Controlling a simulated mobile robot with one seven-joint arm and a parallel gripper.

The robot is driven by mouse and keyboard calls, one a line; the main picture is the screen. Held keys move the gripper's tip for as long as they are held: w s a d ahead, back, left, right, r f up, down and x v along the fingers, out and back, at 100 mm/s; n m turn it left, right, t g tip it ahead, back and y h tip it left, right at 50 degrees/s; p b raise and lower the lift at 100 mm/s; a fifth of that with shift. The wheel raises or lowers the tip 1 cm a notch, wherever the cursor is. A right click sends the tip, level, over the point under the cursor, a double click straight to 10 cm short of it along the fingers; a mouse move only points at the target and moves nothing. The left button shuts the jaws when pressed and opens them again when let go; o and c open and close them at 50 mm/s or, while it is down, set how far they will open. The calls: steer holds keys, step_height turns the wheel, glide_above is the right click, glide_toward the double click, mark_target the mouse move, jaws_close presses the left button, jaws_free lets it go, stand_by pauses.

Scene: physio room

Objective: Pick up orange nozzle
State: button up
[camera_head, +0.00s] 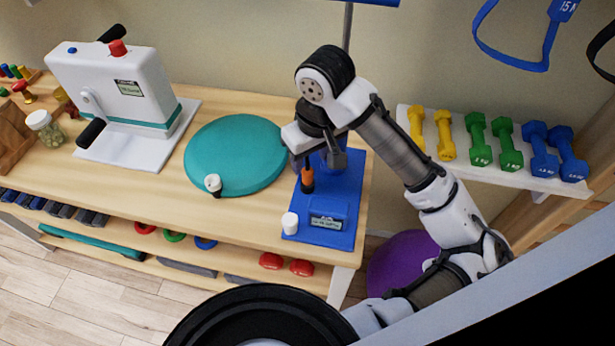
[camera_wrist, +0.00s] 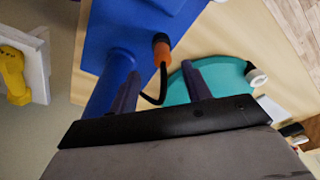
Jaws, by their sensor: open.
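The orange nozzle (camera_head: 308,177) has a dark lower part and stands on the blue base plate (camera_head: 341,232) near the right end of the wooden table. In the wrist view the orange nozzle (camera_wrist: 161,51) lies ahead of the fingertips, with a thin black curved line running from it between the fingers. My gripper (camera_head: 317,160) is just above and behind the nozzle. In the wrist view my gripper (camera_wrist: 159,78) is open, and nothing is between its fingers except the black line. A blue post (camera_wrist: 113,82) stands close by the left finger.
A teal disc (camera_head: 228,135) lies left of the blue plate, with a small white-and-black piece (camera_head: 213,184) at its edge. A white cylinder (camera_head: 290,222) stands on the plate's front left. A white crank machine (camera_head: 120,88) is farther left. Dumbbells (camera_head: 476,138) sit on a shelf at right.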

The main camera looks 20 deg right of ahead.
steer(key=shift+w+a+f+p, duration=0.15)
steer(key=shift+f+p, duration=0.1)
steer(key=shift+f, duration=1.1)
steer(key=shift+w+a+f+p, duration=0.1)
steer(key=shift+f+p, duration=0.1)
steer(key=shift+f, duration=1.1)
steer(key=shift+c, duration=0.2)
steer(key=c, duration=1)
